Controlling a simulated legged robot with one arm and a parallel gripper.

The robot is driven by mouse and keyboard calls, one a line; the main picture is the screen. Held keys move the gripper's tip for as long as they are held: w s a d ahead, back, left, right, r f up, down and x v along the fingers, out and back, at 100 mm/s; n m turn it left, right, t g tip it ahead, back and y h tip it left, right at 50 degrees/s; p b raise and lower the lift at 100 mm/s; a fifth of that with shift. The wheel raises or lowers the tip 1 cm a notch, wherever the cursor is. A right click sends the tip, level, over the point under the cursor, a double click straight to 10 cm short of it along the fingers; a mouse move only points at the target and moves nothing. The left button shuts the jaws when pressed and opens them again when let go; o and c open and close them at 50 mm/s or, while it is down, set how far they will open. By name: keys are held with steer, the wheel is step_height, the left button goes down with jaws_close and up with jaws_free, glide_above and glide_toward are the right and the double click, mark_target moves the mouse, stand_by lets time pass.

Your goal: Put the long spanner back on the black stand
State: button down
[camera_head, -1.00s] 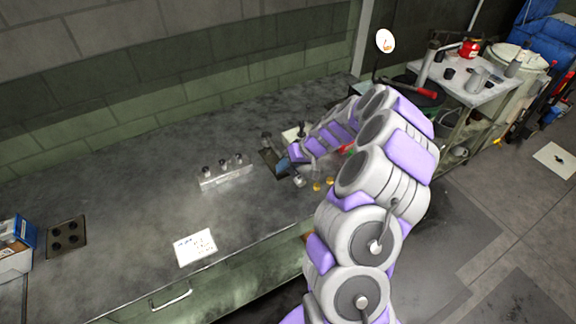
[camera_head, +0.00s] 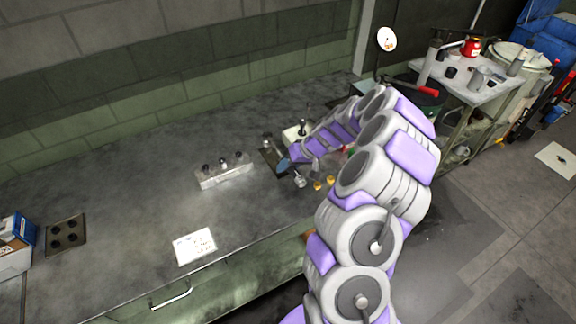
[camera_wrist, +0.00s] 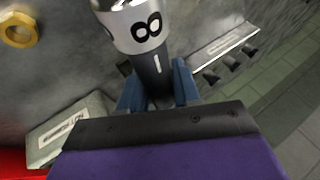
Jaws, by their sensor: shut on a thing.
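My gripper (camera_wrist: 157,92) has its two blue fingers shut on the dark shaft of a tool that looks like the long spanner (camera_wrist: 140,25), with a silver head marked 8. In the head view my gripper (camera_head: 284,165) is low over the bench, and the spanner's silver end (camera_head: 300,181) shows just below it. A dark flat piece, possibly the black stand (camera_head: 269,157), lies just left of my gripper and is partly hidden by it. I cannot tell whether the spanner touches anything.
A metal rack (camera_head: 225,176) with several dark-topped pieces stands left of my gripper. A pale block (camera_head: 291,134) is behind it. Yellow nuts (camera_head: 318,186) lie to the right. A white card (camera_head: 195,246) and a black plate with holes (camera_head: 66,235) lie further left. The bench's middle is clear.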

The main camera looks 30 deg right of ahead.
steer(key=shift+f+b, duration=0.75)
steer(key=shift+f, duration=0.3)
steer(key=c, duration=0.7)
jaws_free()
steer(key=shift+r, duration=0.1)
steer(key=p+v, duration=0.3)
steer(key=v, duration=1.4)
steer(key=shift+s+d, duration=0.15)
